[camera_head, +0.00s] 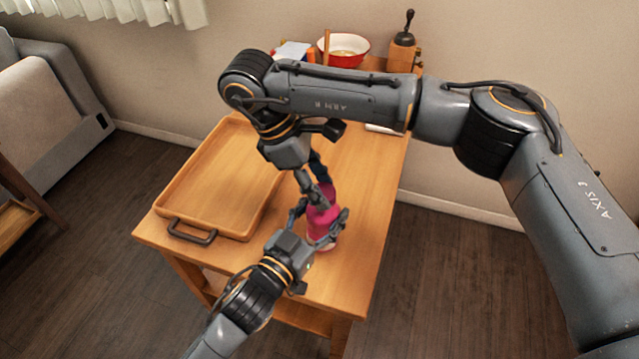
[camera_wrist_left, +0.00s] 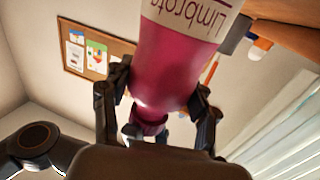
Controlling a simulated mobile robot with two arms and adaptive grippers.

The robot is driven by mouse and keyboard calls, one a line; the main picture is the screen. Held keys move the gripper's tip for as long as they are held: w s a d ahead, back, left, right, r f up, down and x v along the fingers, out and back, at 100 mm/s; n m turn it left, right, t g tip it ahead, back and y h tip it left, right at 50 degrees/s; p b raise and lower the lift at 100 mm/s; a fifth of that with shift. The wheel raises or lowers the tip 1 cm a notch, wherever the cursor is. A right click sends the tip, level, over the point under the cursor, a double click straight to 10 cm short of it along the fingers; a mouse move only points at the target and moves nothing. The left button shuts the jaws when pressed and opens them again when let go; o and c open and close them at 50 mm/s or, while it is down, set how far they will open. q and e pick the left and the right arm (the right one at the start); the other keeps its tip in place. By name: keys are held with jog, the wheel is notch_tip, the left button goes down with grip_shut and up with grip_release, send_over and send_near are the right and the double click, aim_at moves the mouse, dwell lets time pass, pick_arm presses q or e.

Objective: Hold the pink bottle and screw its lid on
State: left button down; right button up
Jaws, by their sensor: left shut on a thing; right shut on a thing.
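The pink bottle (camera_head: 318,228) stands upright near the front right of the wooden table. It also shows in the left wrist view (camera_wrist_left: 172,65), upside down in the picture, with a pale label. My left gripper (camera_head: 321,217) is shut around its body from the front; its fingers flank the bottle in the left wrist view (camera_wrist_left: 161,92). My right gripper (camera_head: 319,194) reaches down from above and is shut at the bottle's top. The lid is mostly hidden by its fingers; I cannot tell how it sits on the neck.
A wooden tray (camera_head: 181,207) with dark handles lies left of the bottle. A red-rimmed bowl (camera_head: 347,47) and a wooden grinder (camera_head: 403,52) stand at the back. My right arm crosses above the table. The table's right front edge is close to the bottle.

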jog(key=o, duration=0.7)
jog(key=shift+o, duration=0.2)
jog(key=shift+r, duration=0.1)
jog(key=shift+r, duration=2.2)
jog(key=shift+c, duration=0.4)
